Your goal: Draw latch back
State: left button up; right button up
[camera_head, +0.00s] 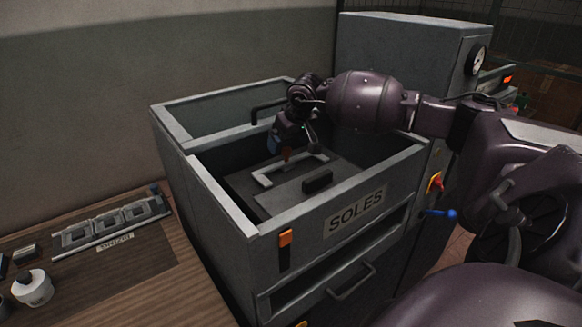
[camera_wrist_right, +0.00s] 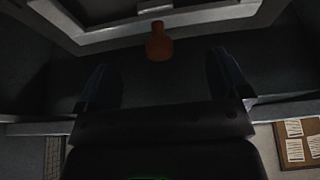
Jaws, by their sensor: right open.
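The latch cannot be told for certain. A small orange-red knob (camera_wrist_right: 158,42) shows in the right wrist view, ahead of and between my fingers, not touching them. It appears small in the head view (camera_head: 287,155), just under my right gripper (camera_head: 293,146). My right gripper, also in the wrist view (camera_wrist_right: 162,80), is open and empty, pointing down inside the grey SOLES bin (camera_head: 200,195). A pale rectangular frame (camera_head: 262,180) lies by the knob on the bin's inner panel. An orange tab (camera_head: 285,238) sits on the bin's front. My left gripper is not in view.
A dark block (camera_head: 317,182) stands on the inner panel. The bin walls surround my right gripper. A black bar handle (camera_head: 268,105) is close to its left. A tall grey cabinet (camera_head: 400,55) stands behind. A wooden bench (camera_head: 150,285) with small items is at left.

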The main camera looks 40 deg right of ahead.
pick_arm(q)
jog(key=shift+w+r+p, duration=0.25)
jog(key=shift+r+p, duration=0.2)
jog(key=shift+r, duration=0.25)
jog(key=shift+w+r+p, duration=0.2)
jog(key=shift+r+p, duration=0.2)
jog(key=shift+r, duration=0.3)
pick_arm(e)
jog(key=shift+s+a+r, duration=0.1)
jog(key=shift+s+r, duration=0.15)
jog(key=shift+s, duration=0.35)
jog(key=shift+s+a+r, duration=0.1)
jog(key=shift+s+r, duration=0.2)
jog(key=shift+s, duration=0.25)
jog(key=shift+s+r, duration=0.25)
jog(key=shift+s, duration=0.35)
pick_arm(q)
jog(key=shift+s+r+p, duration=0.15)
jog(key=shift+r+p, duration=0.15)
pick_arm(e)
notch_tip(320, 180, up, 3)
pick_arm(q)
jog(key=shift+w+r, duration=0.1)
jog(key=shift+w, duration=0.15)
